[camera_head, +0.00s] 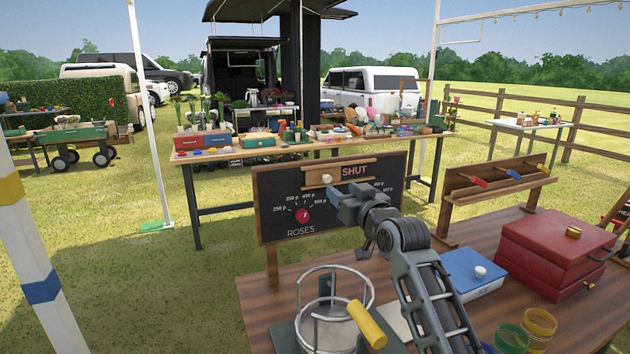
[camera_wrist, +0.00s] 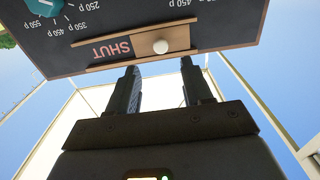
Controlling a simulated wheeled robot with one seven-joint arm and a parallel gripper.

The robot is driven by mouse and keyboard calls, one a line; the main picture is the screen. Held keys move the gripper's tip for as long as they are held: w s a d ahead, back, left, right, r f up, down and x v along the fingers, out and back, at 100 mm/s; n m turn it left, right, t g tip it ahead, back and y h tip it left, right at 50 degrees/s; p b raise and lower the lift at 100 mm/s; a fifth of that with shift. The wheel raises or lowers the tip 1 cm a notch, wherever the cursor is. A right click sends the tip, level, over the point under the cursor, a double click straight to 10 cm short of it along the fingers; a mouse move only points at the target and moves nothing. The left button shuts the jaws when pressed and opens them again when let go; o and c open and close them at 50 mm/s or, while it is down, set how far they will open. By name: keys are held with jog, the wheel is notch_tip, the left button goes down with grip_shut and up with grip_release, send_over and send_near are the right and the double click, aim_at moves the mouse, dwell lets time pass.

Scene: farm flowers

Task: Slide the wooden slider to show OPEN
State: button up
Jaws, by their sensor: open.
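The wooden slider (camera_head: 310,183) sits in wooden rails along the top of a dark price board. It covers the left part of the rails and carries a round white knob (camera_head: 327,178) near its right end. The word SHUT (camera_head: 354,171) shows in pink to its right. The wrist view is upside down and shows the slider (camera_wrist: 181,38), the knob (camera_wrist: 161,47) and SHUT (camera_wrist: 111,49). My gripper (camera_head: 342,203) is open and empty in front of the board. In the wrist view its fingertips (camera_wrist: 158,68) are to either side of the knob, apparently short of it.
The board (camera_head: 268,195) has a red dial (camera_head: 303,215) above ROSES; a teal dial (camera_wrist: 45,6) shows in the wrist view. On the wooden table (camera_head: 490,255) are a red box (camera_head: 545,255), a blue box (camera_head: 470,270), a wire holder (camera_head: 320,320) and jars (camera_head: 538,325).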

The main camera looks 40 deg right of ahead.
aim_at(328, 180)
jog(key=p+x, duration=0.1)
jog(key=x, duration=0.6)
jog(key=shift+w, duration=0.15)
grip_shut()
dwell(0.3)
jog(key=shift+f, duration=0.1)
